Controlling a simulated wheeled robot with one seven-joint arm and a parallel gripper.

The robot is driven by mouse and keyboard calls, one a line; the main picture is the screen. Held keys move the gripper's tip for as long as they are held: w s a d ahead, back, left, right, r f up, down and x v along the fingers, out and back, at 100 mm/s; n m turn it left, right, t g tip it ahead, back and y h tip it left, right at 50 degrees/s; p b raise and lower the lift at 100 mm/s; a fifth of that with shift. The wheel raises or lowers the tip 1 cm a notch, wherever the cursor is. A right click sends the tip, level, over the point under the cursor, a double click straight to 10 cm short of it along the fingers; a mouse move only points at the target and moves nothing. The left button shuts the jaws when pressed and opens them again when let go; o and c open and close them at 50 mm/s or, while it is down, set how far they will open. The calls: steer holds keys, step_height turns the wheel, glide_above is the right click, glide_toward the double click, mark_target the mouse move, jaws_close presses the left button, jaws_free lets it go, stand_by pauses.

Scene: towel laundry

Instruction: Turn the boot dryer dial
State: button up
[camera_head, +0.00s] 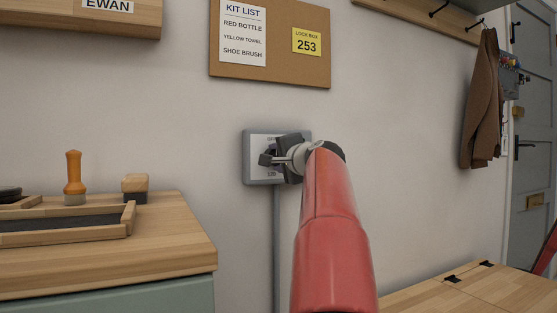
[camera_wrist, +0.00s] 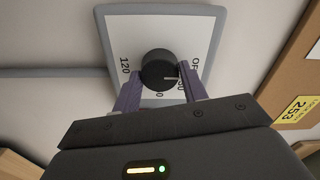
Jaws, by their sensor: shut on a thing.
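The boot dryer dial is a round black knob (camera_wrist: 159,70) on a white plate in a grey wall box (camera_head: 249,157). The wrist view shows the plate (camera_wrist: 125,27) with the markings 120 and part of OFF; other numbers are partly covered. A pale mark on the knob points toward the right side, near a partly hidden number. My gripper (camera_wrist: 160,88) is shut on the dial, with one purple-grey finger on each side of it. In the head view my gripper (camera_head: 272,158) reaches the box from the right and hides the knob.
A wooden-topped cabinet (camera_head: 170,240) at left holds a tray (camera_head: 70,239), an orange-handled tool (camera_head: 74,175) and a brush (camera_head: 135,187). A cork board (camera_head: 285,70) hangs above the box. A wooden bench (camera_head: 470,296) stands low at right. A grey conduit (camera_head: 276,245) runs down from the box.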

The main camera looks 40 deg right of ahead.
steer(key=o, duration=1)
steer(key=shift+c, duration=0.2)
steer(key=b+v, duration=0.1)
steer(key=v, duration=0.6)
steer(key=shift+s, duration=0.4)
